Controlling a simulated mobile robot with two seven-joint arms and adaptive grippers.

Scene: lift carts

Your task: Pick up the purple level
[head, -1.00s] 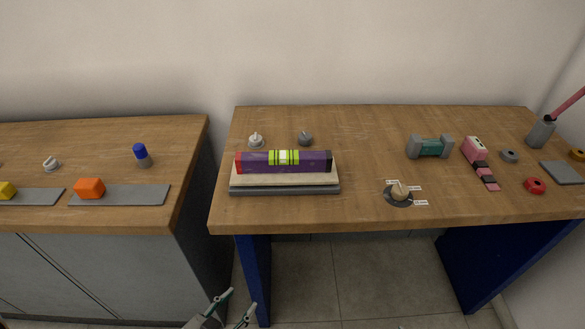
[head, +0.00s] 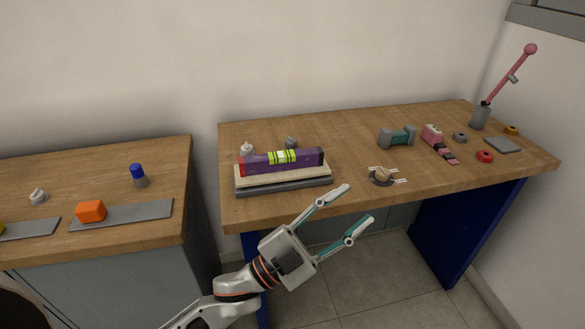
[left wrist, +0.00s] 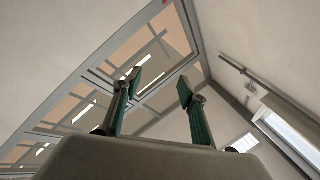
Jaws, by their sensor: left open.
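The purple level (head: 304,158) lies on a wooden block over a grey base (head: 285,187) at the left front of the right workbench. It has a red end at the left and yellow-green bands around its vial. My left gripper (head: 358,205) is open and empty, in front of the bench's front edge, to the right of and nearer than the level. In the left wrist view my open left gripper (left wrist: 158,82) points toward windows and walls, and the level is not seen there. My right gripper is not in view.
The right bench (head: 340,145) also holds a round dial (head: 382,176), a teal and grey clamp-like part (head: 397,137), a pink tool (head: 433,137), a red ring (head: 485,156) and a pink lever (head: 510,75). The left bench holds an orange block (head: 91,211).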

